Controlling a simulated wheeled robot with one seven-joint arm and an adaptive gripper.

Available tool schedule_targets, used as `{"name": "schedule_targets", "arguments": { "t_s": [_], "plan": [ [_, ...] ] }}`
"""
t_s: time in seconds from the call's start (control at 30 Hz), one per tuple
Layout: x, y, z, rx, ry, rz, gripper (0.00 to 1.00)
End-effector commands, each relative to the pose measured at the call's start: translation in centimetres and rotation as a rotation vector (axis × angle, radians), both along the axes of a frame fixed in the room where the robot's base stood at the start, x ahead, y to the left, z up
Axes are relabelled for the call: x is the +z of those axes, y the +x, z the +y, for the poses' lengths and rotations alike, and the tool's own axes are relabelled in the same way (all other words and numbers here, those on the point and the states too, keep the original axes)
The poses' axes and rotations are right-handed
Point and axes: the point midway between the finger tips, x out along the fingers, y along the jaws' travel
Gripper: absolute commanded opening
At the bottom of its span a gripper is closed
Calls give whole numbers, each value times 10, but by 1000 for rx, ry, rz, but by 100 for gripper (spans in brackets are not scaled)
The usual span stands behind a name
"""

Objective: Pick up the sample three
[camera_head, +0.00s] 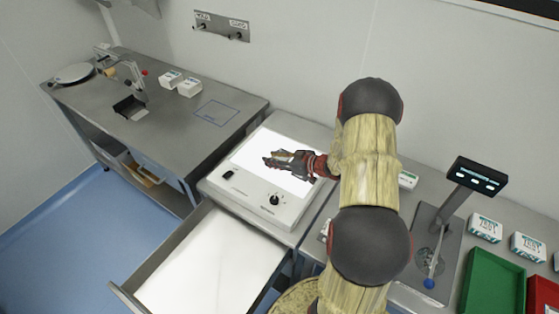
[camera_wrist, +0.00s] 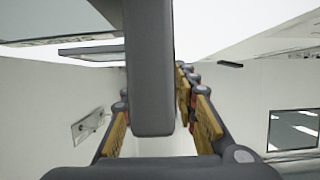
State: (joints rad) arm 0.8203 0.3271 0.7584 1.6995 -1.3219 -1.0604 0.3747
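Several small white boxes with green print are in the head view, and their labels are too small to tell which is sample three. Two boxes (camera_head: 171,79) (camera_head: 190,88) stand on the left bench. One box (camera_head: 408,179) shows partly behind my arm. Two more boxes (camera_head: 486,229) (camera_head: 528,246) stand at the right. My gripper (camera_head: 272,160) is above the lit white panel, apart from all the boxes. In the wrist view its fingers (camera_wrist: 160,125) stand apart, with a grey bar hiding part of the space between. I see no box between them.
The light box (camera_head: 255,193) with a knob lies under my gripper. An open drawer (camera_head: 140,291) juts out below it. A display on a post (camera_head: 477,176), a green tray (camera_head: 492,255) and a red tray (camera_head: 540,290) are at the right. A marked rectangle (camera_head: 215,113) on the left bench is clear.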

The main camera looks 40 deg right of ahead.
Motion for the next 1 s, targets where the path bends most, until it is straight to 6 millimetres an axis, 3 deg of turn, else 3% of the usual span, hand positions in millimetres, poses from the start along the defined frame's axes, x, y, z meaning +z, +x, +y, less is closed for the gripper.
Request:
{"name": "schedule_targets", "arguments": {
  "t_s": [0.23, 0.73, 1.0],
  "plan": [
    [-1, 2, 1, -1, 0, 0, 28],
    [-1, 2, 1, -1, 1, 0, 0],
    [-1, 2, 1, -1, 1, 0, 0]
  ]
}}
